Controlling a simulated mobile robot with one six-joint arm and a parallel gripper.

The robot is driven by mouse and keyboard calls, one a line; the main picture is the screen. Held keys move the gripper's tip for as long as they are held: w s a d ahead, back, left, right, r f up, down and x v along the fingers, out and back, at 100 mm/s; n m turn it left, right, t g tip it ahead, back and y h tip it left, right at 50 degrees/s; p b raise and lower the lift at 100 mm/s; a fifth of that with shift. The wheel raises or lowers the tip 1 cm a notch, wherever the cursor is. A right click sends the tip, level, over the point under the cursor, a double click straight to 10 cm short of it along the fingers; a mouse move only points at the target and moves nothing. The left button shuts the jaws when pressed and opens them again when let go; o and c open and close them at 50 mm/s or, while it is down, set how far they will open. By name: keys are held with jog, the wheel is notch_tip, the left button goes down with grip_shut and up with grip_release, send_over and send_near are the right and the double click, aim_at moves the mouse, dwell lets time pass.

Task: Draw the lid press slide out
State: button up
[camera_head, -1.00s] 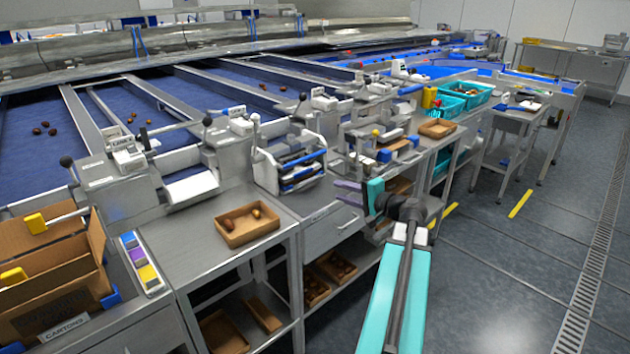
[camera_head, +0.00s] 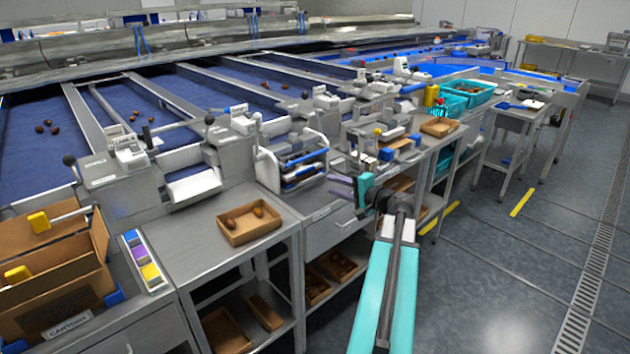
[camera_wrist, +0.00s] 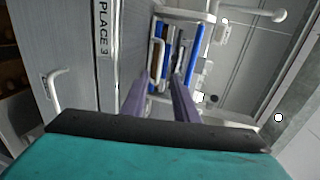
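The lid press (camera_head: 292,160) is a pale metal frame with blue rails on the bench, left of my gripper in the head view. In the wrist view its frame (camera_wrist: 186,15) surrounds two blue rails (camera_wrist: 194,52), with a pale U-shaped handle (camera_wrist: 157,50) between them, probably the slide's. My gripper (camera_head: 334,186) has two purple fingers, apart and empty, in front of the press. In the wrist view my gripper (camera_wrist: 160,78) points at the press, with the handle just beyond the fingertips and nearly between them. I see no contact; the exact gap cannot be told.
A drawer front (camera_head: 329,231) lies below the press. A brown tray (camera_head: 249,234) with dates stands on the bench to the left. A bench device (camera_head: 383,150) stands to the right. The grey floor (camera_head: 500,265) is open at the right. A drawer handle (camera_wrist: 53,90) shows in the wrist view.

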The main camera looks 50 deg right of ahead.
aim_at(313, 178)
jog(key=p+x, duration=0.1)
jog(key=x, duration=0.8)
jog(key=shift+w, duration=0.35)
grip_shut()
dwell(1.0)
